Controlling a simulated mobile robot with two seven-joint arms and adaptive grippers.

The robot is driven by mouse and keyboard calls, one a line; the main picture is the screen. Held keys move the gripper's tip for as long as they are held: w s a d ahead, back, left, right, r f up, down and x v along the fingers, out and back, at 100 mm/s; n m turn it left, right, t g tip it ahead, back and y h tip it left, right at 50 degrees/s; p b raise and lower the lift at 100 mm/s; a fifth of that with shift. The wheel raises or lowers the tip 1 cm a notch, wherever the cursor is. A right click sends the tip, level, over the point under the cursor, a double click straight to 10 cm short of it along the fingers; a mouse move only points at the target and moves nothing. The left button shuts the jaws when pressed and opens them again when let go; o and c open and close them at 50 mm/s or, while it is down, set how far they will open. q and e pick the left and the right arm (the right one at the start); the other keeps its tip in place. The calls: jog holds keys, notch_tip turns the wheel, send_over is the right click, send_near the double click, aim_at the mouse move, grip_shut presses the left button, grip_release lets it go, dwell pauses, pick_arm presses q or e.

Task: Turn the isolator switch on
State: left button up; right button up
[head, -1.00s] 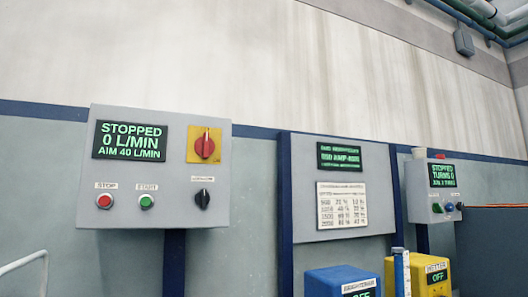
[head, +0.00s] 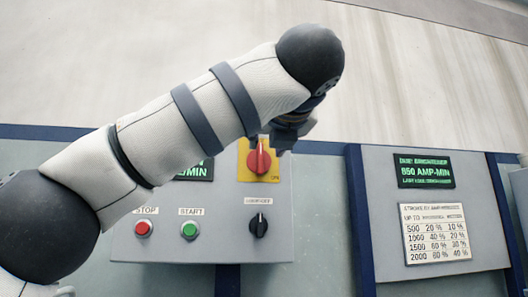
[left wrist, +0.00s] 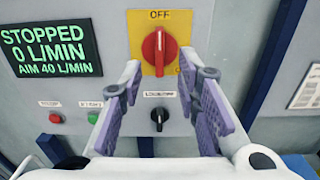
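The isolator switch (head: 258,160) is a red rotary knob on a yellow plate at the upper right of a grey control panel (head: 125,240). In the left wrist view the knob (left wrist: 159,52) stands upright, its handle pointing to OFF at the top of the plate. My left gripper (head: 292,130) is just right of the knob's top in the head view, partly hidden behind my arm. In the left wrist view my left gripper (left wrist: 160,92) is open and empty, its purple-padded fingers apart below the knob, not touching it. My right gripper is not in view.
Below the switch are a black selector knob (head: 259,225), a green START button (head: 190,230) and a red STOP button (head: 144,228). The panel display (left wrist: 45,42) reads STOPPED, 0 L/MIN. A second panel (head: 380,250) stands to the right.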

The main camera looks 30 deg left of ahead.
aim_at(261, 154)
pick_arm(q)
jog(key=p+x, duration=0.1)
jog(key=x, duration=0.5)
jog(key=shift+a+r, duration=0.1)
jog(key=shift+a, duration=0.15)
jog(key=shift+x, duration=0.75)
jog(key=shift+w+d, duration=0.1)
grip_shut()
